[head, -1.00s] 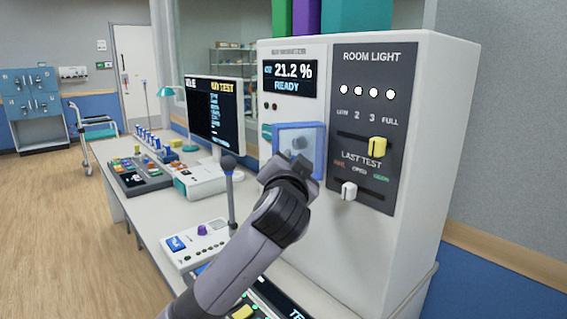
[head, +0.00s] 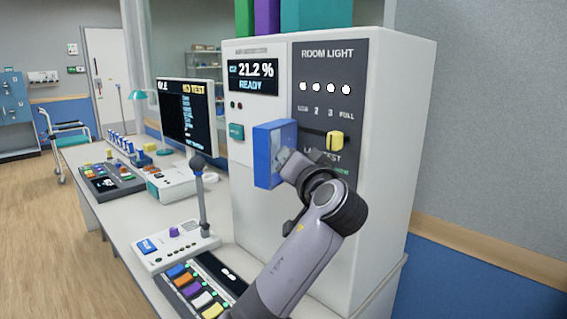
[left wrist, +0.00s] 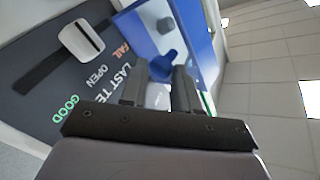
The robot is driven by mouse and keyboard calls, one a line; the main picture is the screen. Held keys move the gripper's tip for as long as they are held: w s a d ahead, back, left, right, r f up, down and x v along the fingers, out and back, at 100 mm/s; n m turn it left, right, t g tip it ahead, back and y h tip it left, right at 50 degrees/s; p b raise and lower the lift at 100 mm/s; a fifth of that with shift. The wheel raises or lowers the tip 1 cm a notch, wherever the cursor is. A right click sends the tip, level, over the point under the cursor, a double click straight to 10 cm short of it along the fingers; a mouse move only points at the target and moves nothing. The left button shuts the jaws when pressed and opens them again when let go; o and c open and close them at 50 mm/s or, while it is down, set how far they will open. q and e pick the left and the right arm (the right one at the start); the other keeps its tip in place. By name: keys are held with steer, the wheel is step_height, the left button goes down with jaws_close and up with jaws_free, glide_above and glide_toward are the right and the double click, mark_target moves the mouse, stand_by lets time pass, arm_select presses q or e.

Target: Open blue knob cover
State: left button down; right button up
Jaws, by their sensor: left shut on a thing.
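The blue knob cover (head: 263,157) is a blue box with a clear face on the front of the white cabinet. It stands out from the panel at an angle, its blue side turned left. My left gripper (head: 292,165) is at its right edge and appears shut on the cover. In the left wrist view the cover (left wrist: 205,45) rises beyond my left gripper (left wrist: 160,88), with a dark blue knob-like part (left wrist: 166,66) near the fingertips. The exact contact is hidden. My right gripper is not in view.
The white cabinet (head: 330,270) carries a yellow slider (head: 336,141) right of the cover and a teal button (head: 236,131) left of it. A white slider (left wrist: 82,40) shows in the wrist view. A joystick (head: 198,185) and a button panel (head: 190,285) stand on the bench.

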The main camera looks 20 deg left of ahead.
arm_select(q)
steer(key=shift+w+d+f, duration=0.2)
steer(key=shift+w+f, duration=0.1)
steer(key=c, duration=1.2)
jaws_free()
steer(key=o, duration=0.3)
steer(key=shift+w+f, duration=0.1)
steer(key=shift+w, duration=0.05)
steer(key=b+v, duration=0.1)
steer(key=v, duration=0.6)
steer(key=shift+b, duration=0.3)
